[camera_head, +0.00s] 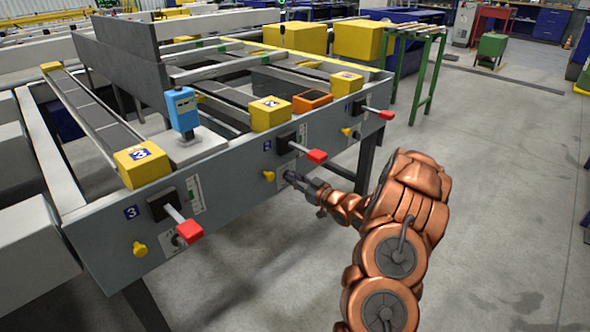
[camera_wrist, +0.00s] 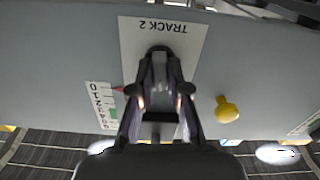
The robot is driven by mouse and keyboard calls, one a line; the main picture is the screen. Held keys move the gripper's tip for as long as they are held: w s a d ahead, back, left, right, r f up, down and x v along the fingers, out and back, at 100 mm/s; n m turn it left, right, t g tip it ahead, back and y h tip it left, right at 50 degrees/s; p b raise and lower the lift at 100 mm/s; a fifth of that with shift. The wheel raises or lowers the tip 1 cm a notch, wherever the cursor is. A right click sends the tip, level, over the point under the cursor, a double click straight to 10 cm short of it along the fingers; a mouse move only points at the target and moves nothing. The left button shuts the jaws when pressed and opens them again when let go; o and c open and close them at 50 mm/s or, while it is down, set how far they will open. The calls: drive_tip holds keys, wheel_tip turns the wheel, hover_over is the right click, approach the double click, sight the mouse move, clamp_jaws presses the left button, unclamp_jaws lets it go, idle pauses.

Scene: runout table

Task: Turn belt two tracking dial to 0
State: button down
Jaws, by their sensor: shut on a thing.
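The belt two tracking dial (camera_wrist: 159,49) is a dark round knob on a white plate marked TRACK 2 (camera_wrist: 185,45), seen upside down in the wrist view. My gripper (camera_wrist: 160,85) is closed around the dial, with one finger on each side. The fingers hide most of the dial, and its setting cannot be read. In the head view my gripper (camera_head: 294,179) reaches the grey front panel below the red-handled lever (camera_head: 316,156) of belt two. A numbered scale (camera_wrist: 103,105) beside the plate has a small red pointer near its 0 end and a green mark.
A yellow knob (camera_wrist: 227,110) sits beside the plate. A red-handled lever (camera_head: 190,231) and yellow knob (camera_head: 139,249) stick out at station three; another red handle (camera_head: 386,115) is at the far right. The floor right of my arm is clear.

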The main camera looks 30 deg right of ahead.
drive_tip(key=shift+m+p, duration=0.8)
drive_tip(key=shift+p, duration=0.35)
drive_tip(key=c, duration=1.1)
unclamp_jaws()
drive_tip(key=shift+c, duration=0.2)
drive_tip(key=v, duration=1.2)
